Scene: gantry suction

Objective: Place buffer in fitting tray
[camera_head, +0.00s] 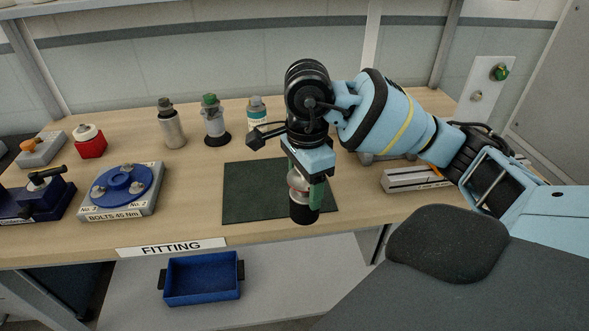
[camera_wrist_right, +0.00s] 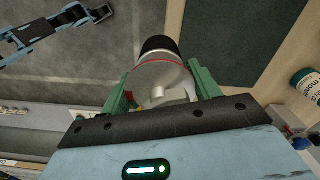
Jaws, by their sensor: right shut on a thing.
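My right gripper (camera_head: 306,193) has green fingers and is shut on the buffer (camera_head: 302,212), a grey body with a red ring and a black end. The buffer hangs black end down in front of the dark green mat, near the table's front edge. In the right wrist view the buffer (camera_wrist_right: 161,72) sits between the two green fingers (camera_wrist_right: 160,97). The fitting tray (camera_head: 203,295) is a blue open box with dark side handles, on a lower shelf below the FITTING label. It looks empty. The gripper is above and to the right of it.
The dark green mat (camera_head: 240,205) on the table is bare. Several bottles (camera_head: 172,130) stand behind it. A blue round bolt fixture (camera_head: 123,187) is at left, with a red container (camera_head: 89,146) behind. The table's front edge lies above the tray.

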